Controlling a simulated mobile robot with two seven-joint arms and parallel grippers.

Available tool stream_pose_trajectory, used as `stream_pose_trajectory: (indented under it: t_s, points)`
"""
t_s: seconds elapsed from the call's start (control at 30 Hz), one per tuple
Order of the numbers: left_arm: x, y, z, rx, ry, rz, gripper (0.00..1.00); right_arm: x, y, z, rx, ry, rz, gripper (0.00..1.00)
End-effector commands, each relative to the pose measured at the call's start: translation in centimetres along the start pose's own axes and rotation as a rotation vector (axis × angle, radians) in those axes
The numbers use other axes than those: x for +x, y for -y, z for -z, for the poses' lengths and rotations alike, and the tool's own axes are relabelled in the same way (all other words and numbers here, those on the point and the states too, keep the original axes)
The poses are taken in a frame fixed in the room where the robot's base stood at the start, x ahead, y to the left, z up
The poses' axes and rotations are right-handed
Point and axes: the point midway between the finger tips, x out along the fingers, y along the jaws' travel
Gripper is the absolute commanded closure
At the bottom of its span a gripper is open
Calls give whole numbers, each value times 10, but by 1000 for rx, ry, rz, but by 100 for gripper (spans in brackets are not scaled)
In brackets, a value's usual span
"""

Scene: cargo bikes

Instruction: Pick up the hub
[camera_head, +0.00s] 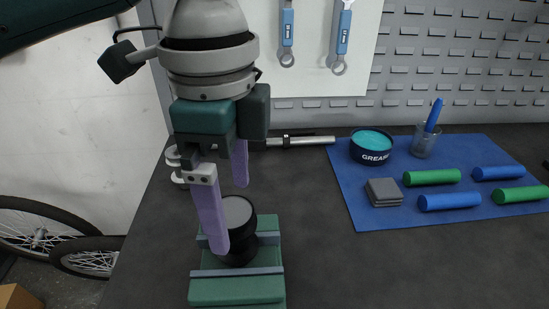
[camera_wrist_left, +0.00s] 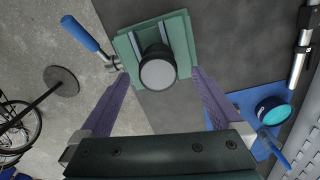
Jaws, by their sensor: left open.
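The hub (camera_head: 238,214) is a black spool-shaped part with a grey round top. It stands upright on a green fixture (camera_head: 240,290) with grey bars at the front left of the dark workbench. My left gripper (camera_head: 226,215) has two purple fingers, open and empty, above the hub; one finger hides part of it in the head view. In the left wrist view the hub (camera_wrist_left: 158,70) lies ahead of and between the spread fingers (camera_wrist_left: 165,95), without visible contact. My right gripper is not in view.
A blue mat (camera_head: 440,215) at the right holds a grease tin (camera_head: 371,148), green and blue rolls, grey pads (camera_head: 384,192) and a glass (camera_head: 424,142). A metal bar tool (camera_head: 300,141) lies behind the hub. Wrenches (camera_head: 341,35) hang on the wall. The bench between fixture and mat is clear.

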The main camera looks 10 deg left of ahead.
Motion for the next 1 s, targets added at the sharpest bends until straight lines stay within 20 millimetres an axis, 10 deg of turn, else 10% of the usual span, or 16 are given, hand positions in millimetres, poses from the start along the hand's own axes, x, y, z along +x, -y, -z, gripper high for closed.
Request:
stream_pose_trajectory:
  t_s: [0.7, 1.0]
  points:
    - [60, -3, 0, 2, -2, 3, 0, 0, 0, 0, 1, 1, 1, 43]
    - [60, -3, 0, 1, -2, 3, 33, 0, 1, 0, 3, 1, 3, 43]
